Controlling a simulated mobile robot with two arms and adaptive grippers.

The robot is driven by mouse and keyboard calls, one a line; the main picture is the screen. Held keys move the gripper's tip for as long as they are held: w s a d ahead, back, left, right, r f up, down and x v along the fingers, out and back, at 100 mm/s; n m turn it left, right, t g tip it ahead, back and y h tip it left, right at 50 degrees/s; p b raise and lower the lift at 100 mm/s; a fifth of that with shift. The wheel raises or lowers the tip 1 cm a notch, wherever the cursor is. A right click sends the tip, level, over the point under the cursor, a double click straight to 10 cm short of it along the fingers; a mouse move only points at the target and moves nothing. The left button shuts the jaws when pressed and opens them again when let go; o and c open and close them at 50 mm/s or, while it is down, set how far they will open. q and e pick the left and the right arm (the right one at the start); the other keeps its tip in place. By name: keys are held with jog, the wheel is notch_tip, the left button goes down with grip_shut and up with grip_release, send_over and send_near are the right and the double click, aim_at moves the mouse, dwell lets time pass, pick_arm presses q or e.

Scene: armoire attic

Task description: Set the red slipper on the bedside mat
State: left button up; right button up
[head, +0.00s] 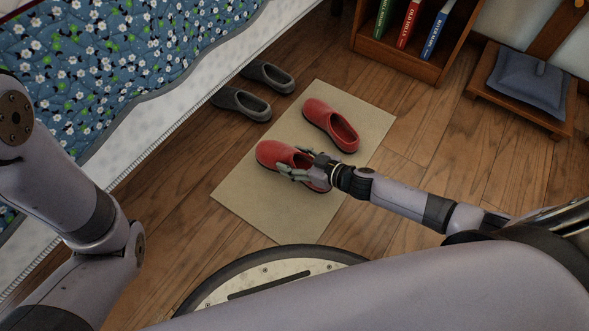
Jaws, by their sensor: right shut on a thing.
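Two red slippers show in the head view over the beige bedside mat (246,205). The farther red slipper (330,125) lies on the mat toward its far right side. My right gripper (290,172) is shut on the nearer red slipper (272,153), gripping it around its opening and heel end. This slipper is over the middle of the mat; I cannot tell whether its sole touches the mat. My left arm comes in at the left, but its gripper is out of view.
Two grey slippers (240,102) stand on the wooden floor beside the bed (120,60). A wooden bookshelf (398,58) with several books stands at the back. A low wooden seat with a blue cushion (528,82) is at the right. Floor right of the mat is clear.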

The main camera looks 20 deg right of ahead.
notch_tip(320, 180, down, 4)
jog(key=b, duration=0.3)
jog(key=shift+r, duration=0.1)
jog(key=shift+f, duration=0.2)
jog(key=o, duration=1.3)
jog(key=shift+c, duration=0.2)
